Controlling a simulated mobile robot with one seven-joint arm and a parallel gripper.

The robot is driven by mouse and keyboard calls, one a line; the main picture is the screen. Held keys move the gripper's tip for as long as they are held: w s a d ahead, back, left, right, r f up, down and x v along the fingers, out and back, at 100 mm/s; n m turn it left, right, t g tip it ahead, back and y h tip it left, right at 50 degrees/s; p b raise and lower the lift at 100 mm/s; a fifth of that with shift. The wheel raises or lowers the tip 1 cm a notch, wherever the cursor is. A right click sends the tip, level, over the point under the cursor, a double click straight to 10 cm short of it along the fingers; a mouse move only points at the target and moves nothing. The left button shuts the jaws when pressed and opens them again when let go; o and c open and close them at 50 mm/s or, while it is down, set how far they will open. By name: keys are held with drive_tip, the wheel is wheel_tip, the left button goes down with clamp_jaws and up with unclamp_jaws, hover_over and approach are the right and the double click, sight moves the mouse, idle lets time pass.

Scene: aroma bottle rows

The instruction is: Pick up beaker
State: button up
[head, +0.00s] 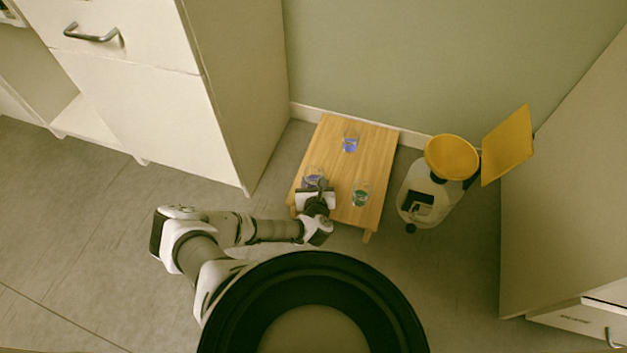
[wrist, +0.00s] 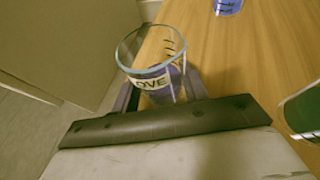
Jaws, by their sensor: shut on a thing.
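A clear glass beaker (wrist: 151,62) with a pale label reading "OVE" and purple contents is between my gripper's fingers. In the head view this beaker (head: 314,174) is at the left front part of the low wooden table (head: 335,140). My gripper (head: 316,188) is shut on it; the gripper (wrist: 160,98) also shows in the wrist view. The beaker's lower part is hidden behind the gripper body. I cannot tell whether it touches the table. Another beaker with blue-purple contents (head: 350,143) stands farther back. A beaker with green contents (head: 361,194) stands to the right of my gripper.
A white bin with a yellow round top (head: 451,157) and a raised yellow lid (head: 507,145) stands right of the table. White drawers (head: 150,90) stand at the left, with the wall behind the table. Floor is open at the lower left.

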wheel_tip(320, 180, up, 19)
drive_tip(key=p, duration=0.7)
drive_tip(key=shift+m+h, duration=0.3)
drive_tip(key=shift+h, duration=0.1)
drive_tip(key=s+f, duration=0.2)
drive_tip(key=s, duration=0.3)
drive_tip(key=shift+f, duration=0.4)
